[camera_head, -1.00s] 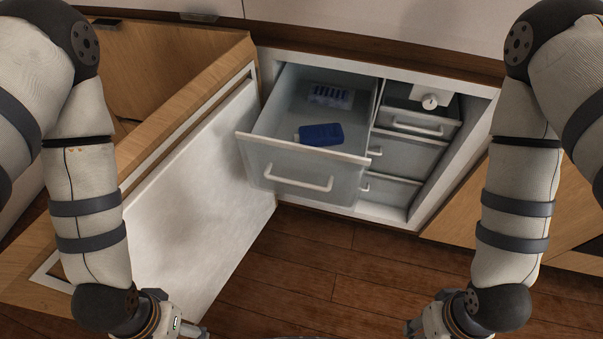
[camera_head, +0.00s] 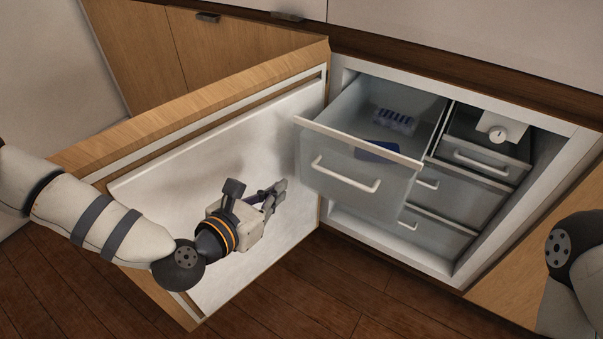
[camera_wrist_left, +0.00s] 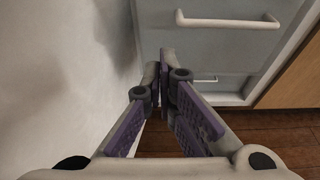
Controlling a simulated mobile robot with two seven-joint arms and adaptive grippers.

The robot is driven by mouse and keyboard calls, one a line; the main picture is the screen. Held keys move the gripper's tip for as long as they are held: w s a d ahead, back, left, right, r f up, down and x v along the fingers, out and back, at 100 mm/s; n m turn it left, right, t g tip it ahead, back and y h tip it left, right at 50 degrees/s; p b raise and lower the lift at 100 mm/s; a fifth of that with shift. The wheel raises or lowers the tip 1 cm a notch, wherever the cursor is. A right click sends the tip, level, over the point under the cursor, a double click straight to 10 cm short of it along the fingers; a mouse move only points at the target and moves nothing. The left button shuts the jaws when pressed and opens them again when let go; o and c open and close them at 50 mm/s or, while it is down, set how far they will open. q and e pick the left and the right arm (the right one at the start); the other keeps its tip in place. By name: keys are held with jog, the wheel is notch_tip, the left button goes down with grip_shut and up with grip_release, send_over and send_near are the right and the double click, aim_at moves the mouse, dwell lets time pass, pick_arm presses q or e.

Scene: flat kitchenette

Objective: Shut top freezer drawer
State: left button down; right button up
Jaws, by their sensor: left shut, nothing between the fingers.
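The top freezer drawer (camera_head: 360,172) is pulled out of the freezer on its left side. Its white bar handle (camera_head: 345,174) is on the front panel, and it also shows at the top of the left wrist view (camera_wrist_left: 228,21). My left gripper (camera_head: 278,188) is shut and empty. It is in front of the open door's white inner face, left of the drawer front and apart from it. In the left wrist view its fingertips (camera_wrist_left: 166,62) meet below and left of the handle. My right gripper is out of view; only part of my right arm shows at the right edge.
The open freezer door (camera_head: 230,170) stands along the left. A blue item (camera_head: 378,149) and an ice tray (camera_head: 394,121) lie in the drawer. Smaller drawers (camera_head: 470,170) and a dial (camera_head: 499,134) are on the right. The wooden floor in front is clear.

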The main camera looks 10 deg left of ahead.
aim_at(310, 163)
pick_arm(q)
jog(key=x, duration=0.6)
jog(key=r+x, duration=0.1)
jog(key=x, duration=0.2)
jog(key=shift+w+d, duration=0.2)
jog(key=shift+w, duration=0.1)
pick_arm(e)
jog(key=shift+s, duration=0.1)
pick_arm(q)
jog(key=shift+f, duration=0.1)
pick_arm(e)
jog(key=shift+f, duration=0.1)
